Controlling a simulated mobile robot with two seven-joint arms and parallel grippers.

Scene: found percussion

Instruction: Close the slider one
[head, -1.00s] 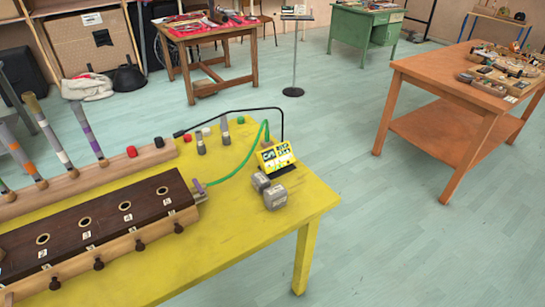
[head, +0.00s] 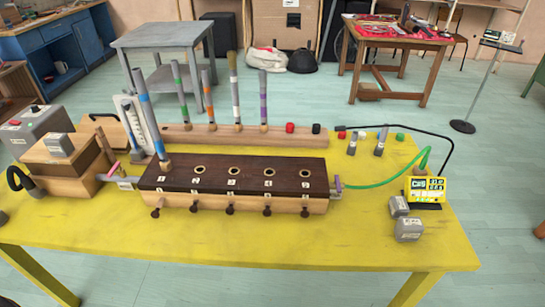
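A long wooden box (head: 215,178) with a dark top lies on the yellow table, with numbered holes along its top. Dark slider knobs stick out of its front. The slider one knob (head: 155,212) is the leftmost, below the label 1. A tall grey tube with blue bands (head: 146,112) stands in hole one, tilted slightly left. The other holes are empty. I cannot tell from the knob how far slider one is pushed in. Neither of my grippers is in view.
Behind the box, a wooden rack (head: 215,138) holds several banded tubes. A wooden bellows-like box (head: 70,160) stands left. A green hose (head: 385,182) runs right to a yellow display (head: 425,189) beside grey weights (head: 408,229). The yellow table's (head: 250,240) front strip is clear.

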